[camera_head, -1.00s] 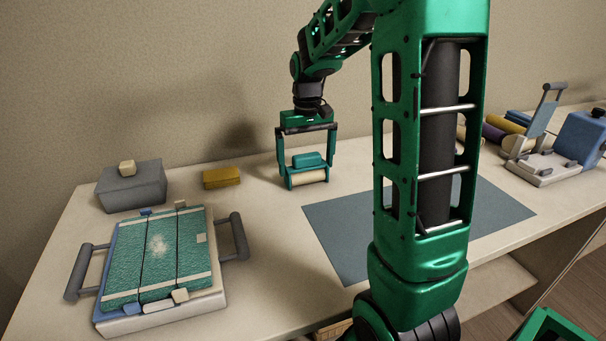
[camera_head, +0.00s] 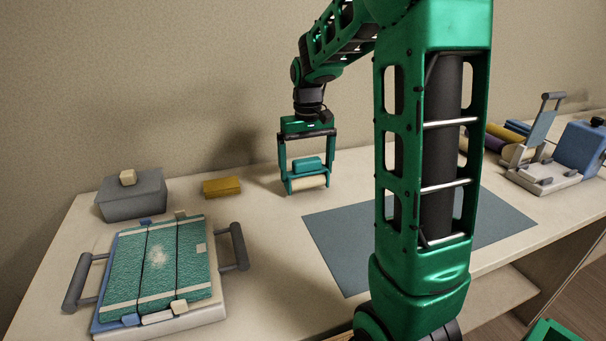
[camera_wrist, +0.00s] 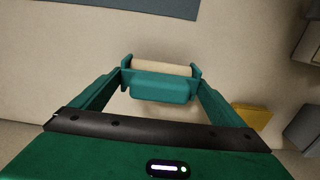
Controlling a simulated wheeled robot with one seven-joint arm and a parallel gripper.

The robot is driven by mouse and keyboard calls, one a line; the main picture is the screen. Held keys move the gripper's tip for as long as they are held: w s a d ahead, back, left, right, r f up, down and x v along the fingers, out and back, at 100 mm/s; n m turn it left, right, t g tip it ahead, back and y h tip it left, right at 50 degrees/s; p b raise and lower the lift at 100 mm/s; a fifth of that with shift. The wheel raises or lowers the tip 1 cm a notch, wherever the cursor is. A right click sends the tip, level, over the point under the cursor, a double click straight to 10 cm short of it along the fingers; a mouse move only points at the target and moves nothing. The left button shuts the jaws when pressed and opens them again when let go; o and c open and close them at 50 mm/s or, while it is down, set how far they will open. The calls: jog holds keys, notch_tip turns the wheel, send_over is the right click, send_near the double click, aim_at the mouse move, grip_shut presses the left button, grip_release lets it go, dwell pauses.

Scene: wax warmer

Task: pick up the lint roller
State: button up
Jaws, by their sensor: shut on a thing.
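The lint roller has a teal body and handle (camera_head: 307,164) with a cream roll (camera_head: 309,183) below it. In the head view it is at the back middle of the table, left of the grey-blue mat. My gripper (camera_head: 307,173) points down over it, with one finger at each end of the roller. My gripper is shut on the lint roller. In the wrist view the teal body (camera_wrist: 160,87) and cream roll (camera_wrist: 160,67) lie between the fingertips. Whether the roll touches the table is hard to tell.
A yellow block (camera_head: 222,187) and a grey box (camera_head: 132,196) stand to the left. A framed teal fabric board (camera_head: 160,262) with grey handles is at the front left. The flat grey-blue mat (camera_head: 342,240) is to the right. A blue-and-cream device (camera_head: 580,145) stands far right.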

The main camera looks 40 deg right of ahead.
notch_tip(320, 180, up, 3)
jog(key=shift+s+f, duration=0.1)
jog(key=s+a+r, duration=0.3)
jog(key=s+r, duration=0.3)
jog(key=s, duration=0.5)
jog(key=shift+r, duration=0.3)
jog(key=shift+o, duration=0.9)
jog(key=shift+s, duration=0.1)
